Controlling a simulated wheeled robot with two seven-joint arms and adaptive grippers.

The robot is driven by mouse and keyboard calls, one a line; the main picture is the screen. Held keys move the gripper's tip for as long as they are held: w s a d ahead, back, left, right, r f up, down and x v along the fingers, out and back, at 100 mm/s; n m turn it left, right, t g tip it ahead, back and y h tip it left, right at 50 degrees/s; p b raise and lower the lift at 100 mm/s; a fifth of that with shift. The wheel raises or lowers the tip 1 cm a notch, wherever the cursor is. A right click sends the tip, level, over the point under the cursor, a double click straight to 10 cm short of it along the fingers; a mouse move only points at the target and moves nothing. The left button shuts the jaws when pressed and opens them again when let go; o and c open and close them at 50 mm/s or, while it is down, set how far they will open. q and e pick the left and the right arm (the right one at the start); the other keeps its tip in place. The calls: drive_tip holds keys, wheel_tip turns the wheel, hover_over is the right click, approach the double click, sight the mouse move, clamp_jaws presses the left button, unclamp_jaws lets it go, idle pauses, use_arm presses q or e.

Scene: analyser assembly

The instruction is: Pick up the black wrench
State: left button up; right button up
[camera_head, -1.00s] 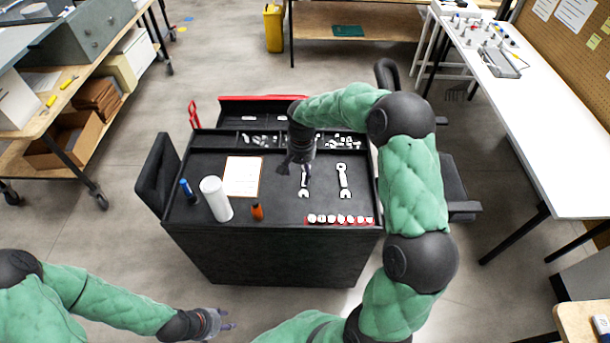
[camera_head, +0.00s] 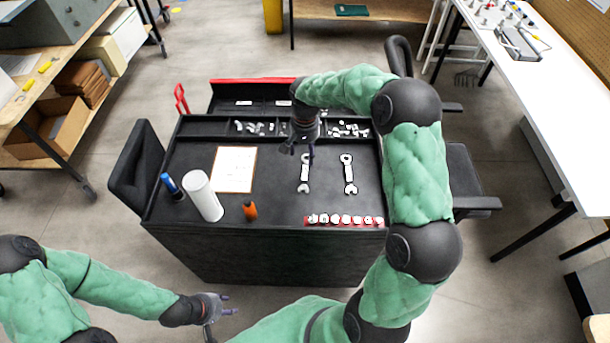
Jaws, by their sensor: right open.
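Two pale, light-edged wrenches lie on the dark top of the tool cart, and neither looks plainly black. The left wrench (camera_head: 304,178) has its upper part close under my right gripper, which partly hides it. The right wrench (camera_head: 349,174) lies in full view beside it. My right gripper (camera_head: 300,152) points down over the upper end of the left wrench, open and empty; its exact height above it cannot be told. My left gripper (camera_head: 230,304) is in front of the cart, low and away from the wrenches, with its fingers apart and nothing between them.
The cart top (camera_head: 275,205) also holds a white cylinder (camera_head: 203,196), a blue bottle (camera_head: 172,186), an orange item (camera_head: 250,210), a paper sheet (camera_head: 234,169) and a red strip with several round pieces (camera_head: 345,220). Bins of small parts (camera_head: 257,127) line its back. Chairs stand at both sides.

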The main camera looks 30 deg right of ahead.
drive_tip(key=b, duration=0.1)
hover_over(307, 172)
drive_tip(key=f, duration=0.5)
drive_tip(key=shift+w+a+f, duration=0.1)
drive_tip(key=shift+a+f, duration=0.2)
drive_tip(key=f, duration=0.1)
drive_tip(key=f+b, duration=0.1)
drive_tip(key=f, duration=0.3)
drive_tip(key=shift+d+b, duration=0.35)
drive_tip(key=c, duration=1.3)
drive_tip(key=shift+r, duration=0.1)
